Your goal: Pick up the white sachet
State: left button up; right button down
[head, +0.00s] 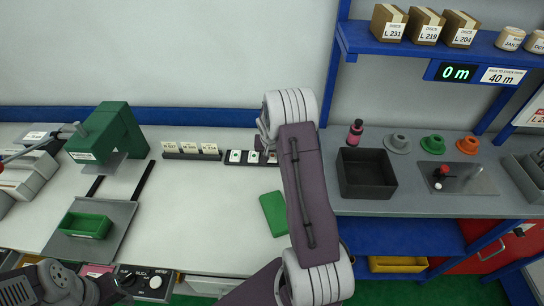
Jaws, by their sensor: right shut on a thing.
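My right gripper (264,132) is at the back of the white worktop, by the right end of a dark rack. My own arm hides most of it, and its fingers are hard to make out. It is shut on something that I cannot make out. I cannot make out a white sachet for certain. Dark parts, perhaps of my left arm, show at the bottom left; its jaws cannot be read.
A green machine (108,130) and a green tray (84,225) are at the left. A green block (273,213) lies beside my right arm. A black bin (365,173) stands right of it.

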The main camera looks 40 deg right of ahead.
jog(key=r, duration=0.3)
jog(key=d+r, duration=0.1)
jog(key=shift+s+r, duration=0.15)
jog(key=shift+s, duration=0.25)
jog(key=s+d+r, duration=0.6)
jog(key=s+d, duration=0.1)
jog(key=shift+s+d, duration=0.2)
jog(key=shift+r, duration=0.2)
